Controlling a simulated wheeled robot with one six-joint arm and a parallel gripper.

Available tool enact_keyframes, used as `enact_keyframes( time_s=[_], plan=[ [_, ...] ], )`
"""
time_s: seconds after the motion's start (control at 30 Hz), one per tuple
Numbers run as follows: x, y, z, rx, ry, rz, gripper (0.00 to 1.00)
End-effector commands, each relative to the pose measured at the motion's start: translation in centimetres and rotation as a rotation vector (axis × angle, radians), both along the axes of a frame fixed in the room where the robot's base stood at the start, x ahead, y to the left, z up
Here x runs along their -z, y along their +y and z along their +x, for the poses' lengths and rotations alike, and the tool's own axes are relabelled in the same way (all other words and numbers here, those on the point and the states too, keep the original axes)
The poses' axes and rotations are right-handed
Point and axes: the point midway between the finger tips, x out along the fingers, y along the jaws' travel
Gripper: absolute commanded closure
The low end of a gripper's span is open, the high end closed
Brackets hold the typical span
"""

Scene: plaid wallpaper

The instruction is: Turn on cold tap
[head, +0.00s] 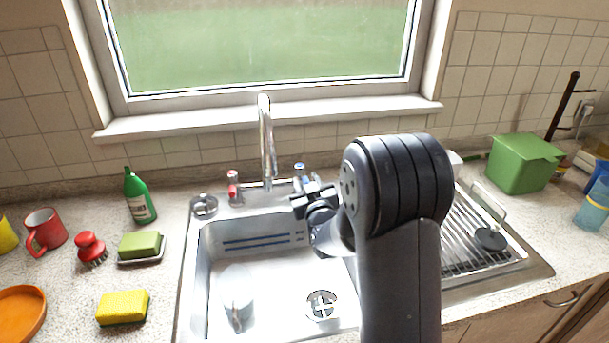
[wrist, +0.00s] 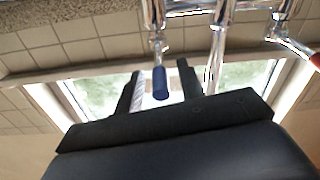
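The cold tap has a blue handle (head: 299,168) and stands to the right of the chrome spout (head: 267,150) behind the sink. The hot tap has a red handle (head: 233,187) and stands to the left of the spout. My gripper (head: 304,190) is at the cold tap, just in front of it. In the wrist view the blue handle (wrist: 160,82) shows between the two dark fingers of my gripper (wrist: 158,85), with gaps on both sides. The gripper is open and holds nothing. The red handle (wrist: 315,60) is at the right edge there. No running water is visible.
The steel sink basin (head: 203,270) is below my arm, with a glass-like object (head: 238,300) inside. A drying rack (head: 455,240) is to the right. A green bottle (head: 139,197), sponges and a red mug (head: 45,230) stand on the left counter. The window sill (head: 200,123) is behind the taps.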

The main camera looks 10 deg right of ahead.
Motion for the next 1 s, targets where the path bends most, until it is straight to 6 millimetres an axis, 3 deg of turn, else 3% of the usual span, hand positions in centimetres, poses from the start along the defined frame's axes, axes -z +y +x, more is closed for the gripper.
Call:
enact_keyframes(
  time_s=[0.2,0.57,1.0],
  plan=[
    [0.0,0.1,2.0,0.0,0.001,0.0,0.63],
    [0.0,0.1,2.4,0.0,0.001,0.0,0.63],
    [0.0,0.1,2.3,0.0,0.001,0.0,0.99]
  ],
)
